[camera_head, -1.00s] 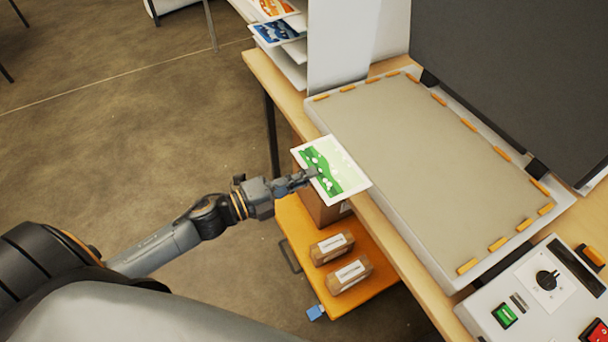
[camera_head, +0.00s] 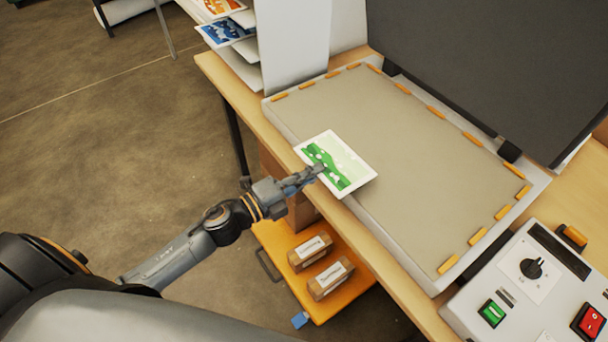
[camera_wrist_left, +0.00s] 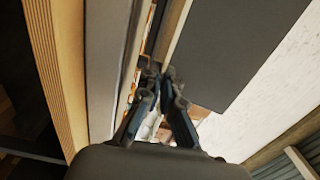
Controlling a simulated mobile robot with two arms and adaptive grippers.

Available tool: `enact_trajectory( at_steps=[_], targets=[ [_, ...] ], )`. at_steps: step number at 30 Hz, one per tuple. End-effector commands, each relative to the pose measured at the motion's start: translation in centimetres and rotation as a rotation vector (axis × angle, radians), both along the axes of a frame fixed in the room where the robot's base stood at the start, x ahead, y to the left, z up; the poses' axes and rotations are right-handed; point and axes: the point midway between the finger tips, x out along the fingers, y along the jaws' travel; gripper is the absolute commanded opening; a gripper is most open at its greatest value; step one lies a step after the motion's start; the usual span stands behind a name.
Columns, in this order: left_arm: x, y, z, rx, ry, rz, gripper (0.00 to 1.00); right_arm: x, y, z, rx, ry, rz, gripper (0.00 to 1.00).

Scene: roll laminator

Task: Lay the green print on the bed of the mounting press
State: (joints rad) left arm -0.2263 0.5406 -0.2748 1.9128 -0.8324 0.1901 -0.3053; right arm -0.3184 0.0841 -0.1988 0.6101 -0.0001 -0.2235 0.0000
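The green print (camera_head: 346,167) is a white-bordered sheet with a green picture. My left gripper (camera_head: 318,171) is shut on its left edge and holds it out flat. In the head view the print overlaps the left edge of the press bed (camera_head: 400,160), a flat grey-beige plate with orange tabs along its rim. I cannot tell whether it touches the bed. The dark press lid (camera_head: 500,60) stands open behind. In the left wrist view the gripper fingers (camera_wrist_left: 163,90) come close together; the print is hard to make out there. My right gripper is not in view.
A control panel (camera_head: 530,290) with a dial, a green button and a red switch stands at the lower right. A rack with orange and blue prints (camera_head: 225,32) is at the upper left. An orange cart (camera_head: 325,300) with boxes stands below the table edge.

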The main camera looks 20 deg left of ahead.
Motion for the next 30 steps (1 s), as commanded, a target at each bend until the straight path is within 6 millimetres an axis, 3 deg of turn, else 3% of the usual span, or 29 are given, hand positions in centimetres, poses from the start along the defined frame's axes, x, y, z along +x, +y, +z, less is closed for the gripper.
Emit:
enact_trajectory(
  at_steps=[7, 11, 19, 30],
  targets=[
    [1.6, -1.1, -0.9, 0.001, -0.003, -0.001, 0.00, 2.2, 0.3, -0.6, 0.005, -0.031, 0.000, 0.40],
    [1.4, -1.0, -2.4, 0.000, 0.000, 0.000, 0.00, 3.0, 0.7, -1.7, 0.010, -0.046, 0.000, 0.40],
    [1.4, -1.0, -3.7, 0.000, -0.001, 0.000, 0.00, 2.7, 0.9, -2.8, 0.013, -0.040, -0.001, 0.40],
    [1.4, -1.0, -3.9, 0.000, -0.001, -0.001, 0.00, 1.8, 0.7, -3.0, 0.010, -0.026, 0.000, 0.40]
  ],
)
